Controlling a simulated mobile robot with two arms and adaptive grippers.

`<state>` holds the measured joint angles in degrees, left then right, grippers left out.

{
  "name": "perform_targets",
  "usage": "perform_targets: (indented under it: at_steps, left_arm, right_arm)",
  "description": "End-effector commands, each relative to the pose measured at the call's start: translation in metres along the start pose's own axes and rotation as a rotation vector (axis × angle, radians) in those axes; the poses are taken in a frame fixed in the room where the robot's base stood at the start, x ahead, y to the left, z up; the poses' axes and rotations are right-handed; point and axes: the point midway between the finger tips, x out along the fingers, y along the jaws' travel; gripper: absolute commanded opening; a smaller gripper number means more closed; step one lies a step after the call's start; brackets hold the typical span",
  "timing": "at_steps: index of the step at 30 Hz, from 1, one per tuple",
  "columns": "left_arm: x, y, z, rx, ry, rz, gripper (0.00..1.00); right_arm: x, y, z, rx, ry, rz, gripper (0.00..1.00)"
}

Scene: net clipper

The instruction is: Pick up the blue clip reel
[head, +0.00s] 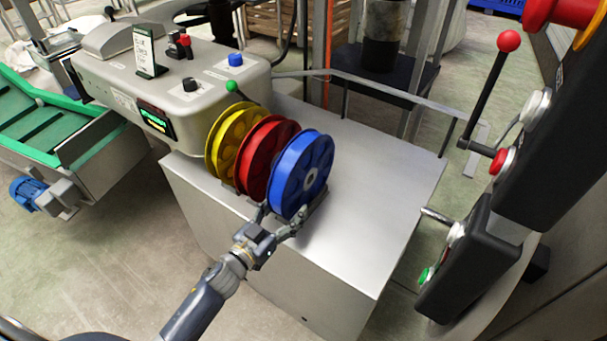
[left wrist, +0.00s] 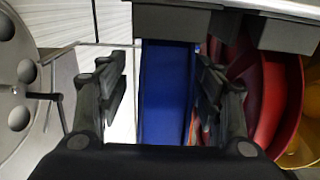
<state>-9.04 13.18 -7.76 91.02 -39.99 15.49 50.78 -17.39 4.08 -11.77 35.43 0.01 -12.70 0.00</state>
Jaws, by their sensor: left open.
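The blue clip reel (head: 301,172) stands upright at the right end of a row of reels on the metal cabinet. My left gripper (head: 280,217) is open at the reel's lower near edge. In the left wrist view, the blue reel's rim (left wrist: 166,95) shows between the two open fingers of my left gripper (left wrist: 166,90), with a gap on the left side; on the right the finger is very near the rim, and I cannot tell whether it touches. My right gripper is not in view.
A red reel (head: 257,150) and a yellow reel (head: 222,131) stand close beside the blue one on its left. The cabinet top (head: 390,170) is clear to the right. A black control panel (head: 470,260) with levers and buttons stands farther right.

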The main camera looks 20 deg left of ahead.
Motion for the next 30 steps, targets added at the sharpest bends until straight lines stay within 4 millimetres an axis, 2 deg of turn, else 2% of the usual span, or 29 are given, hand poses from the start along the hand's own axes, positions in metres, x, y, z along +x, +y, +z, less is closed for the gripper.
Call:
perform_targets:
  at_steps: [3, 7, 11, 17, 25, 30]
  left_arm:
    - [0.02, -0.004, -0.008, 0.001, 0.003, -0.001, 0.61]
    - [0.037, -0.004, -0.007, -0.001, 0.002, -0.001, 0.61]
    - [0.044, -0.005, -0.006, 0.0, 0.0, -0.001, 0.61]
    - [0.045, -0.004, -0.006, 0.0, 0.0, -0.001, 0.61]
    - [0.044, -0.004, -0.006, 0.0, 0.0, -0.001, 0.02]
    - [0.045, -0.004, -0.008, 0.001, 0.004, 0.0, 0.0]
  right_arm:
    - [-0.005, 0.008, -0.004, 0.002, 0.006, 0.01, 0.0]
    - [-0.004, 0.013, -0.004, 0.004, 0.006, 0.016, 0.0]
    - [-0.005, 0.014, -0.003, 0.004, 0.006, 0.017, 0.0]
    - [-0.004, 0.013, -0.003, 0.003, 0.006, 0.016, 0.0]
    - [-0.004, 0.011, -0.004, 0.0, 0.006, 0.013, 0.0]
    - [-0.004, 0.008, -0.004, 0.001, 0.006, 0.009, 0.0]
